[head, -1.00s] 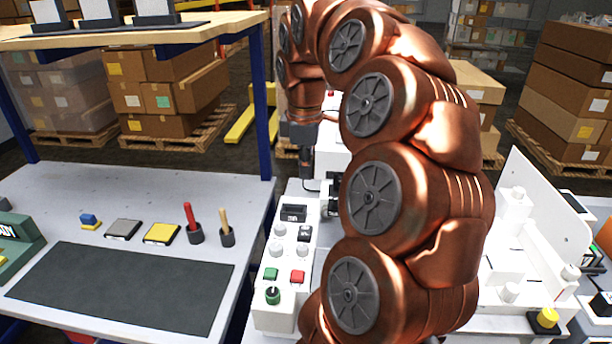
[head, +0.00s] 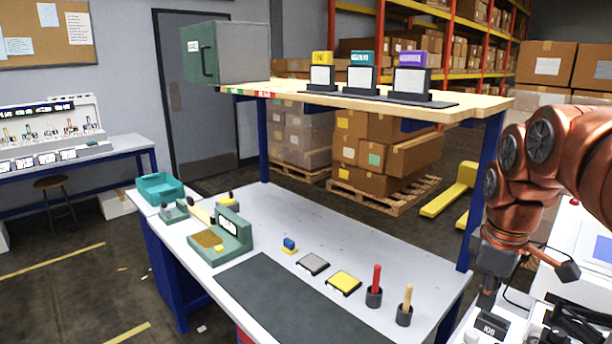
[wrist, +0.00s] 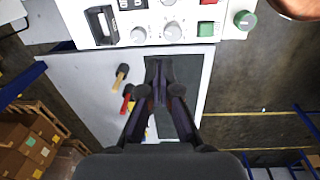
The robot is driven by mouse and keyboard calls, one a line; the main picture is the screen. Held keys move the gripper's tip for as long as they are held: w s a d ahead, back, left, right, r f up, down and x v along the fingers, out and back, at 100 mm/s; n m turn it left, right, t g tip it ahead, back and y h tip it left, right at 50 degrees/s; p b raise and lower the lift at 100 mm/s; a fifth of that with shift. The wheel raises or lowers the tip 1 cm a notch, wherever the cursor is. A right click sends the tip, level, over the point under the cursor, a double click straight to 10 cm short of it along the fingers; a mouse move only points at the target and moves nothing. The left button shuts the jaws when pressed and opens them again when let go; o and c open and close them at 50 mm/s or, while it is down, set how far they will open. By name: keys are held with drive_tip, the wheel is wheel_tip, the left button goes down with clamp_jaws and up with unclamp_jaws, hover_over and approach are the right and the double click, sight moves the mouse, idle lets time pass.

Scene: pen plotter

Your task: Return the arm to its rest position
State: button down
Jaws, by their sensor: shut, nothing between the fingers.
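My copper-coloured arm (head: 545,150) comes in from the right edge of the head view and bends down. My gripper (head: 487,299) hangs at its end, pointing down, over the back of the white control panel (head: 474,336). In the wrist view my gripper (wrist: 160,62) has its dark fingers together with nothing between them. I cannot tell the fingertips' height above the surfaces.
The worktable (head: 340,240) holds a dark mat (head: 290,300), a red-handled tool (head: 376,280), a wooden-handled tool (head: 407,300), a yellow pad (head: 344,282) and a green device (head: 225,238). A wooden shelf (head: 470,107) on blue posts stands above it.

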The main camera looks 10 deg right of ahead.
drive_tip(key=s+a+f+m+g, duration=0.1)
drive_tip(key=s+a+f, duration=0.2)
drive_tip(key=a, duration=0.3)
drive_tip(key=s+a+f+m, duration=0.1)
drive_tip(key=s+a+f, duration=0.15)
drive_tip(key=a, duration=0.45)
drive_tip(key=s+a+f+m+g, duration=0.1)
drive_tip(key=s+a+f+m, duration=0.3)
drive_tip(key=s+a+f, duration=0.3)
drive_tip(key=s, duration=0.5)
drive_tip(key=shift+f+m, duration=0.25)
drive_tip(key=shift+m, duration=0.05)
drive_tip(key=shift+a, duration=0.2)
drive_tip(key=shift+s, duration=0.1)
